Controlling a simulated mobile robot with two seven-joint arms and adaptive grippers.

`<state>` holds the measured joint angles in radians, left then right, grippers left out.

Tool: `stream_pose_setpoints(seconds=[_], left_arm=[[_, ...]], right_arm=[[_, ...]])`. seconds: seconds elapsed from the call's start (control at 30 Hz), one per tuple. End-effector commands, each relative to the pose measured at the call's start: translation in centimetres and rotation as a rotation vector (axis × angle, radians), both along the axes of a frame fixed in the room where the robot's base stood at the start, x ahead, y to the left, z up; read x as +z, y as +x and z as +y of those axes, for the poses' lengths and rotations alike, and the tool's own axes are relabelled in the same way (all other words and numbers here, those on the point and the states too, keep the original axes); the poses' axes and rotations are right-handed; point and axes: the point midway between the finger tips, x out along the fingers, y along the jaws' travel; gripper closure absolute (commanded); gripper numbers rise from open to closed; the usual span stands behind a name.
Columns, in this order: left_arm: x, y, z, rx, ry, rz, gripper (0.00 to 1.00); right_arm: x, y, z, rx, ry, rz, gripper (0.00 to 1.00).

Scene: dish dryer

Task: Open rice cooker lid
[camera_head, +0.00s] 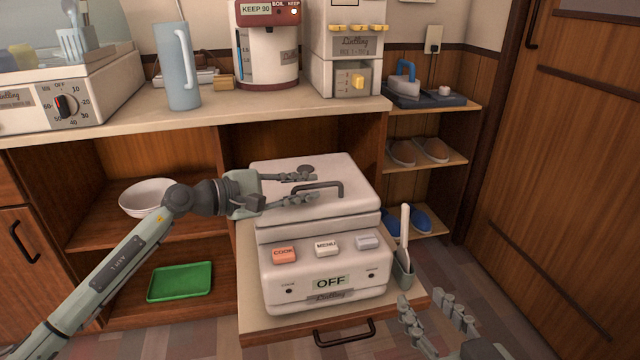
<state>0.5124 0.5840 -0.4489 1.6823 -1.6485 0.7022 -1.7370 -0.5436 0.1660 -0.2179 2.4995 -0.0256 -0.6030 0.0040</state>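The white rice cooker (325,265) stands on a pulled-out shelf below the counter. Its front has a red COOK button (284,254), a MENU button (326,247), a grey button and a display reading OFF. Its lid (352,209) looks closed, with a dark bar handle (339,185) on top. My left gripper (304,186) is over the left part of the lid, with its fingers apart on either side of the handle's left end. I cannot tell whether they touch it. My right gripper (437,318) is open and empty at the lower right, apart from the cooker.
A holder with a white rice paddle (404,240) stands right of the cooker. The counter (225,108) overhangs behind, bearing a pitcher (177,68) and appliances. A bowl (146,197) and green tray (180,282) sit on shelves at left. A wooden door (570,170) is at right.

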Motion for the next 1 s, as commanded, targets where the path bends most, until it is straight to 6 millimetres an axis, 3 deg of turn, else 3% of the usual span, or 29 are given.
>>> stream_pose_setpoints(seconds=[0.2,0.57,0.73,1.0], left_arm=[[-0.5,1.7,-2.2,0.0,-0.001,-0.001,0.81],[-0.8,2.0,-2.7,0.0,0.002,0.0,0.81],[-0.8,2.0,-2.7,0.0,0.002,0.0,1.0],[-0.8,2.0,-2.7,0.0,0.002,0.0,1.0]], right_arm=[[-0.7,-0.2,-0.4,-0.008,-0.015,0.035,0.6],[-0.9,-0.2,-0.5,-0.01,-0.019,0.042,0.6],[-0.9,-0.2,-0.5,-0.01,-0.018,0.042,0.6],[-0.9,-0.2,-0.5,-0.01,-0.018,0.042,0.6]])
